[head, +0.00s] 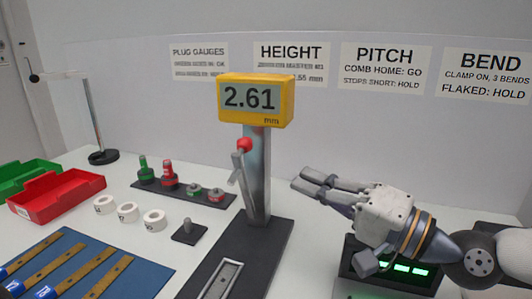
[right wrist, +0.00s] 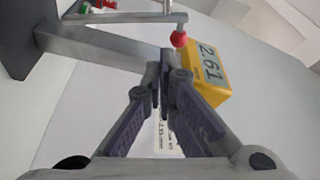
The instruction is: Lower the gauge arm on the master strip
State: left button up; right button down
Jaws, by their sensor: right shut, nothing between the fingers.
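The height gauge stands mid-view in the head view, with a yellow display (head: 256,98) reading 2.61 mm on a grey column (head: 258,170) and a dark base (head: 240,258). Its gauge arm (head: 238,180) is a thin grey lever with a red knob (head: 244,145) at the top. A pale framed plate (head: 221,281) lies on the base; I cannot tell whether the master strip is in it. My right gripper (head: 301,180) is shut and empty, right of the column and apart from it. In the right wrist view the red knob (right wrist: 180,39) shows beyond the closed fingertips (right wrist: 166,80).
A black device with green lights (head: 400,267) stands below my right gripper. Left of the gauge are plug gauges (head: 170,178), white rings (head: 128,212), a small dark block (head: 188,233), red (head: 55,196) and green bins (head: 25,175), and a blue mat (head: 140,277) with brown strips.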

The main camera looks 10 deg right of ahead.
aim_at(246, 187)
pick_arm(q)
jog(key=shift+s+a+f+b, duration=0.1)
jog(key=shift+s+f+b, duration=0.4)
jog(key=shift+s, duration=0.15)
pick_arm(e)
jog(key=x, duration=1)
jog(key=shift+s+a, duration=0.15)
jog(key=shift+s, duration=0.05)
